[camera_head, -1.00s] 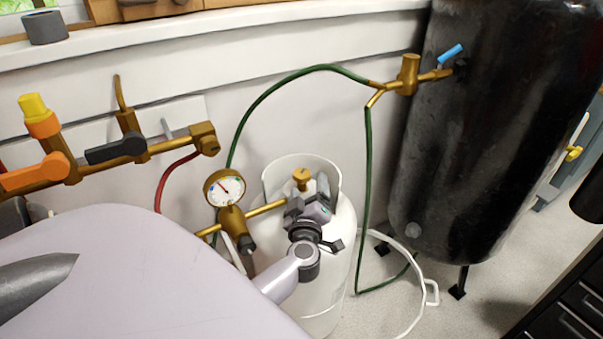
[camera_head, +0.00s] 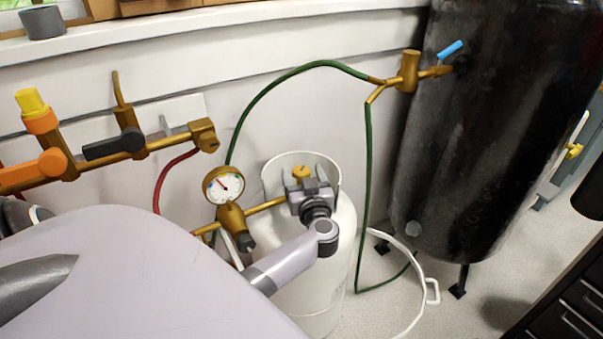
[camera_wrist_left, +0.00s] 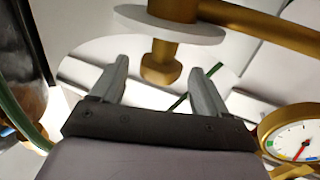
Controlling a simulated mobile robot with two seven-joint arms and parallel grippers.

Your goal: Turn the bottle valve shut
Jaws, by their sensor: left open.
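The white gas bottle (camera_head: 335,225) stands on the floor in the head view, with a brass valve (camera_head: 301,172) on top inside its raised collar. My left gripper (camera_head: 310,187) is at the valve, just in front of it, and hides part of it. In the left wrist view the two fingers of my left gripper (camera_wrist_left: 159,68) are apart. The brass valve stem and knob (camera_wrist_left: 160,62) show in the gap between the fingertips, with a pale disc above. Whether the fingers touch the brass is unclear. My right gripper is not in view.
A brass pipe with a pressure gauge (camera_head: 223,186) runs to the bottle from the left. A green hose (camera_head: 300,72) arches behind. A wall manifold with levers (camera_head: 115,147) is at left. A large black tank (camera_head: 480,130) stands at right.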

